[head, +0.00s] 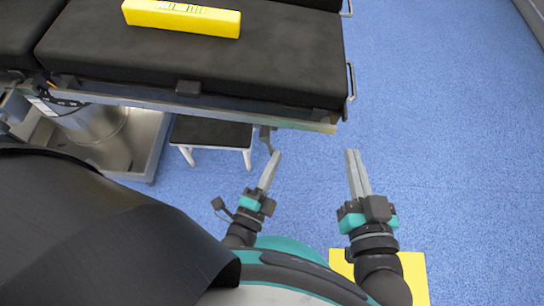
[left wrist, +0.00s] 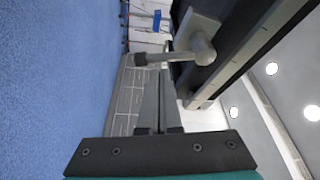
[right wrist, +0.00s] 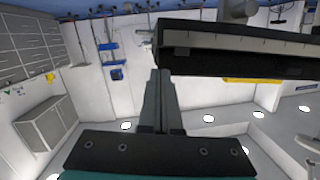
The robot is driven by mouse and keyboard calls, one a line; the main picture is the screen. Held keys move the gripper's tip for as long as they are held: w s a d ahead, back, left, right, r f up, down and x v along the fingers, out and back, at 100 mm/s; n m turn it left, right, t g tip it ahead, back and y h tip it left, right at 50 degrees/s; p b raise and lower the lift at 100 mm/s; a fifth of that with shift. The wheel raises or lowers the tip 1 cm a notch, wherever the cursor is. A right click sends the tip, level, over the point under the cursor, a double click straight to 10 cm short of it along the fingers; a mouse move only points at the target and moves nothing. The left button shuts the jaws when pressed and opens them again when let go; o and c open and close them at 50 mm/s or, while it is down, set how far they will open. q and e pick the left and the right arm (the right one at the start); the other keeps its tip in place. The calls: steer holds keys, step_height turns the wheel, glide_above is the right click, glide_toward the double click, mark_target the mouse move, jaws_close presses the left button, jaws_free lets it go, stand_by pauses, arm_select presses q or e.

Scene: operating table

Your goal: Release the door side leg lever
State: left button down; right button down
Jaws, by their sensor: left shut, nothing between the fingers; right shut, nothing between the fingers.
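The operating table (head: 200,60) has a black padded top and a metal side rail. A grey lever (head: 266,138) hangs under its near edge, towards the right end. In the left wrist view the lever (left wrist: 185,56) has a round grey hub and a dark-tipped handle pointing left. My left gripper (head: 275,156) is shut and empty, with its fingertips close to the lever; whether they touch it I cannot tell. My right gripper (head: 352,153) is shut and empty, past the table's right end; in the right wrist view the table edge (right wrist: 240,42) lies just beyond its fingertips.
A yellow box (head: 182,17) lies on the table top. A low step stool (head: 211,134) stands under the table, right of the metal column base (head: 145,140). A metal handle (head: 351,80) juts from the table's right end. Blue floor (head: 450,140) to the right is clear.

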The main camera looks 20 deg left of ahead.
steer(key=shift+a+r, duration=0.1)
steer(key=shift+a, duration=0.05)
stand_by(0.3)
arm_select(q)
steer(key=shift+w+a+f+m+g+p, duration=0.15)
steer(key=shift+a+m+g+p, duration=0.15)
steer(key=shift+a+m+p, duration=0.7)
arm_select(e)
steer(key=d+f+g+h, duration=0.1)
steer(key=g, duration=0.1)
steer(key=d+f+g, duration=0.1)
steer(key=d+g, duration=0.1)
steer(key=shift+w+d+f+h, duration=0.1)
steer(key=shift+w+h, duration=0.1)
steer(key=shift+h, duration=0.2)
arm_select(q)
steer(key=shift+d, duration=0.2)
